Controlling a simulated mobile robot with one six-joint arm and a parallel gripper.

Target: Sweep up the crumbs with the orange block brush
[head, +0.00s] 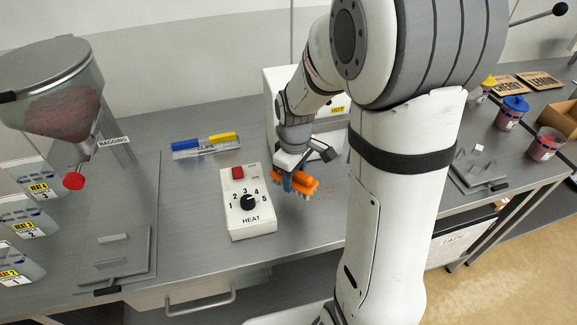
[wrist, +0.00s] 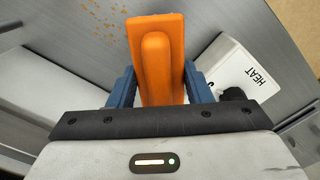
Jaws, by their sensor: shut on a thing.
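My gripper (head: 288,184) is shut on the orange block brush (head: 301,184), to the right of the heat control box on the grey bench. In the wrist view the brush (wrist: 156,60) sits between the two blue fingers of my gripper (wrist: 157,88). The crumbs (wrist: 104,20) show in the wrist view as small orange specks on the grey surface beyond the brush, at the upper left. Whether the bristles touch the bench I cannot tell.
The white heat control box (head: 247,222) with a black knob and red switch stands left of the brush. A clip holder (head: 205,148) lies behind it. A hopper (head: 55,90) stands at the far left. My arm hides part of the bench.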

